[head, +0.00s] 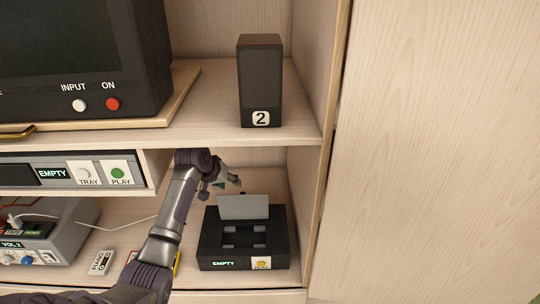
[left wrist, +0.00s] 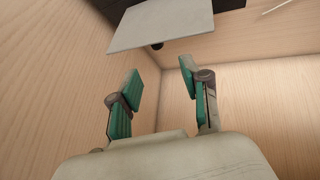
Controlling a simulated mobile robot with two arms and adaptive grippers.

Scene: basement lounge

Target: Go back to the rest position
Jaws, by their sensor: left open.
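My left gripper (head: 228,180) reaches into the lower right compartment of the shelf unit, just behind and above the raised lid of a black box. In the left wrist view its two teal fingers (left wrist: 160,85) are spread apart with nothing between them. The black box (head: 217,247) is labelled EMPTY and has a yellow button (head: 261,263). Its grey lid (head: 243,207) stands open; the lid also shows in the left wrist view (left wrist: 160,22), apart from the fingers. My right gripper is in neither view.
A speaker marked 2 (head: 259,83) stands on the shelf above, beside a television (head: 90,45). A player (head: 55,173) labelled EMPTY sits below it. The compartment walls are close.

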